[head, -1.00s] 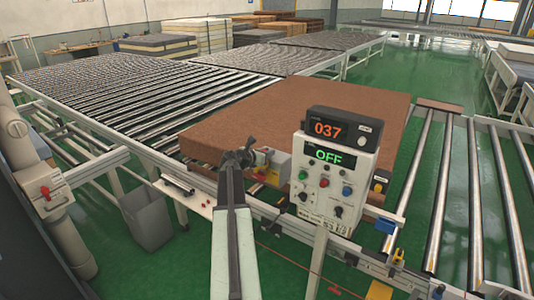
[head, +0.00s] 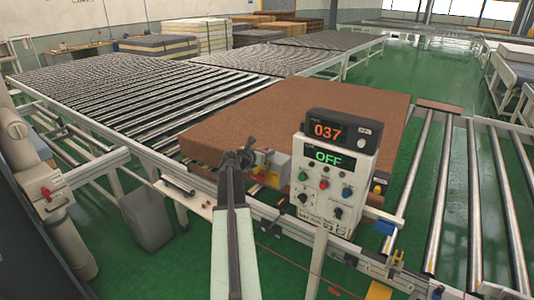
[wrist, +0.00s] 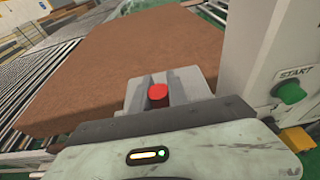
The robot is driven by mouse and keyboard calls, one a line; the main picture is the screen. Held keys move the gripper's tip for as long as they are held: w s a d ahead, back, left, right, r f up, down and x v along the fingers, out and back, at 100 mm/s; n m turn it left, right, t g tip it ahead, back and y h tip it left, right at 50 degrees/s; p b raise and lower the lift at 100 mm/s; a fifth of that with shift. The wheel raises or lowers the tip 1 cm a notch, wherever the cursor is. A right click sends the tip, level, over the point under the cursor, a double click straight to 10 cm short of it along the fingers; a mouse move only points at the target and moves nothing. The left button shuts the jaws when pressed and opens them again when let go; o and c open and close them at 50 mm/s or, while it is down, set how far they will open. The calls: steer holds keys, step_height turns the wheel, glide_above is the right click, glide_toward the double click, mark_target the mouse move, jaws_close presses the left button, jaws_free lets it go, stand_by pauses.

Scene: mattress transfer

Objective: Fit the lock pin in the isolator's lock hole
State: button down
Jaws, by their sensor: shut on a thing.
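My gripper (head: 256,160) is at the front edge of the roller line, left of the control box. In the wrist view, a round red end (wrist: 157,92), likely the lock pin's head, sits between the grey jaws, which are shut on it. The rest of the pin is hidden. Just right of and behind my gripper in the head view is a small grey and yellow box with red on it (head: 278,164), possibly the isolator. My gripper partly covers it. No lock hole can be made out, and I cannot tell whether the pin touches the box.
The control box (head: 333,185), reading 037 and OFF, stands close right of my gripper. Its green START button (wrist: 291,93) shows in the wrist view. A brown mattress (head: 310,115) lies behind on the rollers. A grey bin (head: 147,217) and a post-mounted box with a red handle (head: 47,190) are left.

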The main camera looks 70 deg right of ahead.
steer(key=shift+r+p, duration=1.55)
steer(key=shift+r, duration=0.2)
steer(key=shift+f+b, duration=2.75)
steer(key=shift+f, duration=0.05)
steer(key=c, duration=1.2)
jaws_free()
steer(key=shift+r, duration=0.1)
steer(key=p+v, duration=0.2)
steer(key=v, duration=0.6)
